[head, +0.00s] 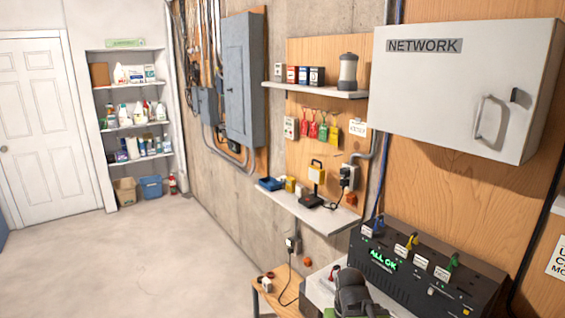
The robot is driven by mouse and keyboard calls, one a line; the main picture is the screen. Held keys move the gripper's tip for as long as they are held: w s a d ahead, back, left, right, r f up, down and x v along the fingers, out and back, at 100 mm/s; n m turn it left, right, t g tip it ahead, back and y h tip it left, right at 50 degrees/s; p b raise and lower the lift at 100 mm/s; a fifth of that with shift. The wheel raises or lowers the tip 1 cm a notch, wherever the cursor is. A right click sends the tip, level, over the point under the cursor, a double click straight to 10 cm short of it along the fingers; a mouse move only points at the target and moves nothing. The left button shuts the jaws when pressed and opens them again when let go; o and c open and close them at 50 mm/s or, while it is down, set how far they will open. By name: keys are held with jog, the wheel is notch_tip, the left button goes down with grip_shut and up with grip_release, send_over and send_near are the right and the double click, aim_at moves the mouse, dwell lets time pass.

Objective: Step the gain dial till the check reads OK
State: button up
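A dark box (425,270) stands at the lower right, under the network cabinet. A green lit display (383,260) on its sloped front appears to read "ALL OK". White labels and blue, yellow and green cable ends sit along its top. I cannot make out which part, if any, is the gain dial. A dark grey rounded shape (352,291) at the bottom edge, before the box's left end, looks like my gripper or wrist. Its fingers are not clear, so I cannot tell open from shut or whether it touches anything. It hides what lies behind it.
The grey NETWORK cabinet (462,85) juts out above the box. A shelf (305,212) with a small lamp and other items is on the wall to the left. A low wooden stool (268,298) stands below. The floor (140,255) at left is clear.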

grip_shut()
dwell(1.4)
